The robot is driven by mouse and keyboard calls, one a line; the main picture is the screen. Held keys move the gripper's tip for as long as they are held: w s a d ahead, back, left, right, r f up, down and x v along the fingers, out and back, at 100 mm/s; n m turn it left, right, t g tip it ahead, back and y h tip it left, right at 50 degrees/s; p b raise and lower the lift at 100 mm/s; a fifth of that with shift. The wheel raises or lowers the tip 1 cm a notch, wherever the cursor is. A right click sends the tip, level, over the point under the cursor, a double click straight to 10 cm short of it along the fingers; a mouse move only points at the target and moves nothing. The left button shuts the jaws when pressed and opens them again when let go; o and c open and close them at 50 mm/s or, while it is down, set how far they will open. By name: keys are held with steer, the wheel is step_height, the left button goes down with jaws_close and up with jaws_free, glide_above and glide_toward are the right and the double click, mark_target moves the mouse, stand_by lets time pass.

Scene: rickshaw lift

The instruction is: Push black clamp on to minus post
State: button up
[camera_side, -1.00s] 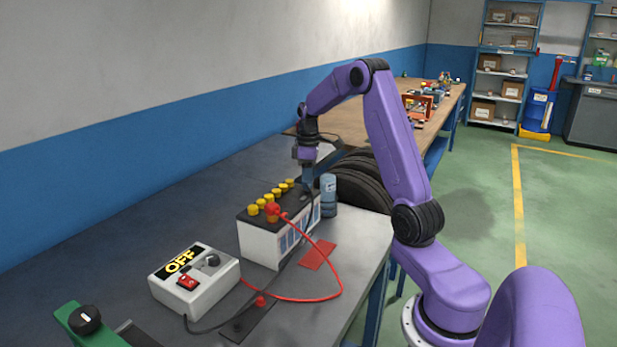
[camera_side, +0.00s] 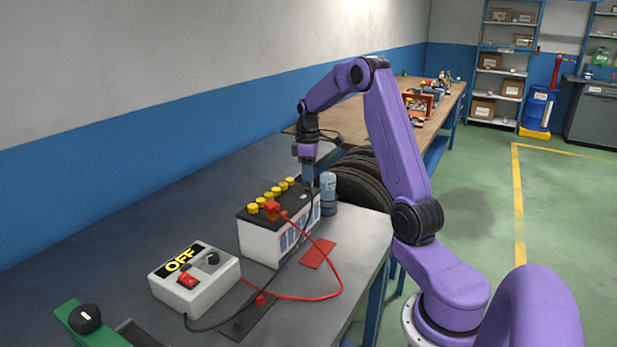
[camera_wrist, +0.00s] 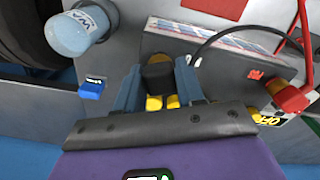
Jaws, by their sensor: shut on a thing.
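My gripper (camera_wrist: 158,78) is shut on the black clamp (camera_wrist: 157,74), a dark block between its two fingers in the wrist view. In the side view my gripper (camera_side: 308,184) points down at the far end of the battery (camera_side: 262,241), a white case with a black top and yellow caps. The clamp's black cable (camera_wrist: 225,33) runs off to the right in the wrist view.
A red clamp (camera_side: 272,208) sits at the battery's near end, with a red cable. A blue-grey bottle (camera_side: 328,192) stands close to my gripper. A white charger box (camera_side: 195,279) reads OFF. A red mat (camera_side: 318,254) lies beside the battery.

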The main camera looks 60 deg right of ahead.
steer(key=shift+r, duration=1)
steer(key=shift+f, duration=1.35)
stand_by(2.1)
steer(key=o, duration=1.4)
steer(key=shift+c, duration=0.2)
steer(key=shift+r, duration=0.1)
steer(key=shift+r, duration=3.45)
